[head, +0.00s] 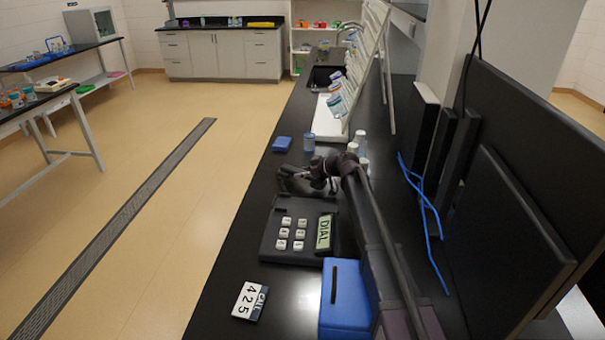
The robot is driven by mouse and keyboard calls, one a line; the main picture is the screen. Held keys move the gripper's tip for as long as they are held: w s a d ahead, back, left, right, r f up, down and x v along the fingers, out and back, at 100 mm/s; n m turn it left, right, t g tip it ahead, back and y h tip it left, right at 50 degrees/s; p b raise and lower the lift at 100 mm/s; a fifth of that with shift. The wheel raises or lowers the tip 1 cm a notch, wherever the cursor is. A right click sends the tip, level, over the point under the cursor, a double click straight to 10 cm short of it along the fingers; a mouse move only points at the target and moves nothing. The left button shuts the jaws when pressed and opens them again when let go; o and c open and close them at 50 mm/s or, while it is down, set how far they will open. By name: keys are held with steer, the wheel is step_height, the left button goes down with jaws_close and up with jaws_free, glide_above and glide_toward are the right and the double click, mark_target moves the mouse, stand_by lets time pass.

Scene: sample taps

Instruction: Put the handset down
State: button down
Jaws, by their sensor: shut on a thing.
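The desk phone (270,240) sits on the black bench, with white keys and a greenish display reading "DIAL". My arm reaches in from the lower right. My gripper (318,180) is just beyond the phone's far edge, shut on the dark handset (293,182). The gripper hides part of the handset, and dark on dark blurs its outline. I cannot tell whether the handset touches the phone or the bench.
A blue box (345,295) stands beside my arm. A small blue block (282,144) and a bottle (308,142) are beyond the gripper. Blue cables (426,205) and a monitor (510,230) are right.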

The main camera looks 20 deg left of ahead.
steer(key=shift+f, duration=0.1)
steer(key=shift+c, duration=1.3)
jaws_free()
steer(key=shift+r, duration=0.25)
steer(key=shift+r+p, duration=0.4)
steer(key=shift+p, duration=0.25)
steer(key=p+v, duration=0.5)
steer(key=v, duration=0.5)
steer(key=shift+d+r, duration=0.1)
steer(key=shift+p+v, duration=0.3)
steer(key=shift+v, duration=0.55)
